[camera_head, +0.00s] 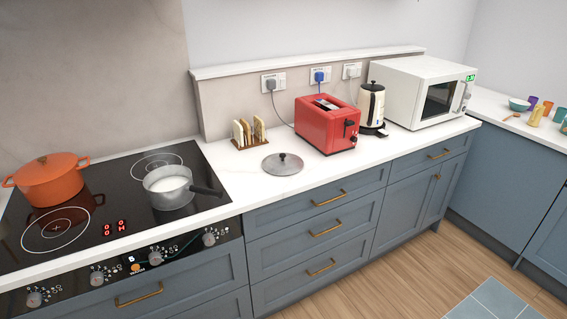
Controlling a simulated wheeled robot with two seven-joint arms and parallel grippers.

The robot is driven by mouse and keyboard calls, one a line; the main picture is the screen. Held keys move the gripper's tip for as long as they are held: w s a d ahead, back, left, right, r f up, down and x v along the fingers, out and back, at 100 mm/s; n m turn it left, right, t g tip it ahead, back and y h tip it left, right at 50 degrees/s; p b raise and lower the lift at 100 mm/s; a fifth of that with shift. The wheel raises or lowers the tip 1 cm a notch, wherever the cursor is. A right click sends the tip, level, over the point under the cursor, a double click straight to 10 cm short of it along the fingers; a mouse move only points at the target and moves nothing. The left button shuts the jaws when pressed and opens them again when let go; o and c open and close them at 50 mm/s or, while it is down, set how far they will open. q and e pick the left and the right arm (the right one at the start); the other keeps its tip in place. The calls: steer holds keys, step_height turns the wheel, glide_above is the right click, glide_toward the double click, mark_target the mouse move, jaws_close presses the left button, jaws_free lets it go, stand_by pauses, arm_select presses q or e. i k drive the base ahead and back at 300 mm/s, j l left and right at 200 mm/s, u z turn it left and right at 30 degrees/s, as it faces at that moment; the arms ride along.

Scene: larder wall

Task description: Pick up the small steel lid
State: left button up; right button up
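The small steel lid (283,164) lies flat on the white countertop, with its dark knob facing up. It is right of the hob and in front of the toast rack, left of the red toaster. Nothing covers it. A steel saucepan (169,189) with pale contents stands uncovered on the hob, its dark handle pointing right towards the counter. Neither of my grippers is in view.
The black hob (125,212) also holds an orange lidded pot (47,181). A toast rack (249,134), red toaster (327,126), kettle (371,105) and white microwave (421,92) line the back. The counter (250,187) around the lid's front is clear.

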mark_target(280, 164)
steer(key=i+l, duration=0.2)
steer(key=i, duration=0.5)
steer(key=i+l+z, duration=0.1)
steer(key=i, duration=0.55)
